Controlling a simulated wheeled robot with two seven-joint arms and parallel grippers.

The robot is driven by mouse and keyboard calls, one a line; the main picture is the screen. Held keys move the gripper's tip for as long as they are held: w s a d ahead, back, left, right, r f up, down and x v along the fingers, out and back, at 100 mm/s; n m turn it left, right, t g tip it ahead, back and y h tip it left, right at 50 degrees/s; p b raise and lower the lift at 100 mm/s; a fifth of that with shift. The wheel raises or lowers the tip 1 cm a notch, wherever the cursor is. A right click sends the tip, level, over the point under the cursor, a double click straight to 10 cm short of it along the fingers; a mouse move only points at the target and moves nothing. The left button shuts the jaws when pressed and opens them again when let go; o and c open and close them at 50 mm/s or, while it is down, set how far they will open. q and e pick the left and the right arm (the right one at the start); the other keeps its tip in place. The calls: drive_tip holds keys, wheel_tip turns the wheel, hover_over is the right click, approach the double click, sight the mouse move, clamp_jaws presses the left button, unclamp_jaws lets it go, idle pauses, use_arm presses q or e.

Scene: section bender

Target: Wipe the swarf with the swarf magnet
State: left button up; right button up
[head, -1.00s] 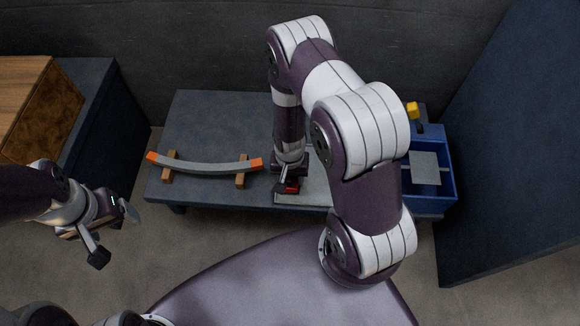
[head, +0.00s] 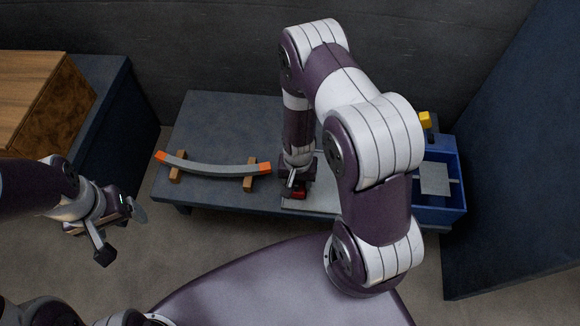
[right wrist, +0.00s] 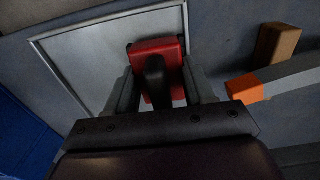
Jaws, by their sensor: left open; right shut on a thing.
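The swarf magnet (right wrist: 158,52) is a red block with a black handle. In the right wrist view it sits between the fingers of my right gripper (right wrist: 160,88), which is shut on its handle. In the head view the magnet (head: 299,193) shows small and red under my right gripper (head: 297,182), over the left part of a pale grey tray (right wrist: 92,68). I cannot tell whether the magnet touches the tray's surface. No swarf can be made out; my right arm hides much of the tray in the head view. My left gripper (head: 122,232) is open and empty, left of the table.
A curved grey bar with orange ends (head: 213,168) rests on two wooden blocks on the dark table (head: 225,115), left of the tray. A blue bin (head: 440,212) with a grey plate stands at the right, a yellow item (head: 425,119) behind it. A wooden-topped cabinet (head: 30,95) stands far left.

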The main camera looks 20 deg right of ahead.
drive_tip(key=shift+r+p, duration=0.35)
drive_tip(key=shift+p, duration=0.05)
drive_tip(key=shift+d+r+p, duration=0.1)
drive_tip(key=shift+r+p, duration=0.65)
drive_tip(key=shift+p, duration=0.05)
drive_tip(key=shift+c, duration=0.4)
use_arm(q)
wheel_tip(320, 180, up, 8)
drive_tip(key=p, duration=0.4)
drive_tip(key=shift+a+f, duration=0.15)
drive_tip(key=shift+a, duration=0.1)
use_arm(e)
wheel_tip(320, 180, up, 4)
drive_tip(key=shift+r, duration=0.15)
use_arm(q)
drive_tip(key=shift+s, duration=0.1)
